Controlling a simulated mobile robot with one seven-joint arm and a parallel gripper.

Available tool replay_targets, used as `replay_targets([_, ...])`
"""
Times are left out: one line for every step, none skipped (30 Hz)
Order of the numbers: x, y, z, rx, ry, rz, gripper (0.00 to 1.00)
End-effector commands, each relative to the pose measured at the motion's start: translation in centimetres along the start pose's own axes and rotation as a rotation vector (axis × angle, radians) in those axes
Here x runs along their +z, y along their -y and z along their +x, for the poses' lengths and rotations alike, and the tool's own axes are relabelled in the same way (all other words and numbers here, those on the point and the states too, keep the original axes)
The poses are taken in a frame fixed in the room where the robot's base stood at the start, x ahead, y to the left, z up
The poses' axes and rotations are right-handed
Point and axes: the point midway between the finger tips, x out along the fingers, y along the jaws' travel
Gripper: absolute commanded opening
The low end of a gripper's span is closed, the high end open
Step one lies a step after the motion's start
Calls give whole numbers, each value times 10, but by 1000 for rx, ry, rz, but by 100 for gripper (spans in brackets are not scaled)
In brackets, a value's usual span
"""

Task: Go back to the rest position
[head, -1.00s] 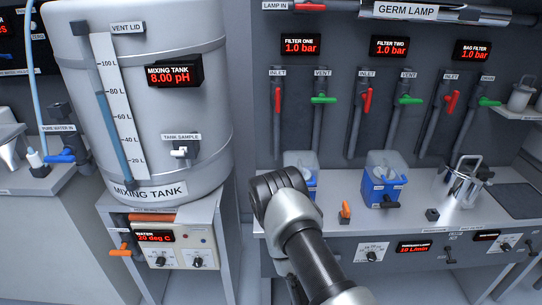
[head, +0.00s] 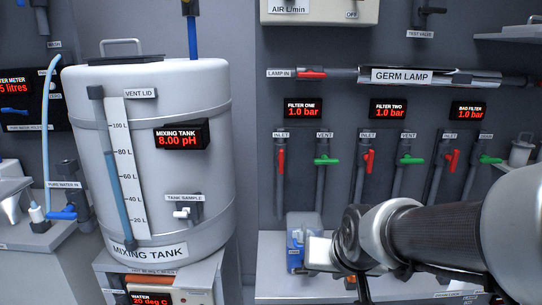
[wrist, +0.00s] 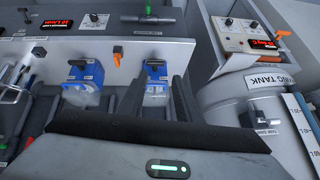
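My gripper (wrist: 158,88) shows in the wrist view as two dark fingers standing apart, with nothing held between them. In the head view my arm comes in from the right and ends in front of the filter bench (head: 270,270); the fingertips cannot be made out there. A blue container (head: 296,232) stands on the bench just left of and behind the arm's end. My arm hides much of the bench top to the right.
The silver mixing tank (head: 150,190) stands on the left, reading 8.00 pH. Red valve handles (head: 281,160) and green valve handles (head: 327,161) line the wall behind the arm. The germ lamp (head: 415,76) is above them. A second blue container (wrist: 82,85) shows in the wrist view.

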Motion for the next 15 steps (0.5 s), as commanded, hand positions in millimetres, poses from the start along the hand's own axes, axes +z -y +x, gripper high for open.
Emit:
replay_targets([3,-3,-23,4,1,-14,31])
replay_targets([7,-5,-34,8,12,-24,31])
replay_targets([12,-7,-47,12,23,-35,31])
replay_targets([16,-9,-56,16,32,-43,31])
replay_targets([21,-10,-64,20,39,-50,31])
replay_targets([26,-12,-75,26,49,-59,31])
replay_targets([30,-14,-82,30,56,-65,31])
replay_targets([35,-16,-90,35,63,-70,31])
replay_targets([40,-18,-99,40,71,-78,31])
replay_targets([45,-20,-106,44,77,-83,31])
replay_targets([49,-21,-112,49,83,-87,31])
replay_targets([55,-23,-120,55,90,-93,31])
replay_targets([60,-25,-126,60,97,-97,31])
replay_targets([64,-27,-132,65,102,-101,31])
replay_targets([70,-29,-140,72,109,-107,31])
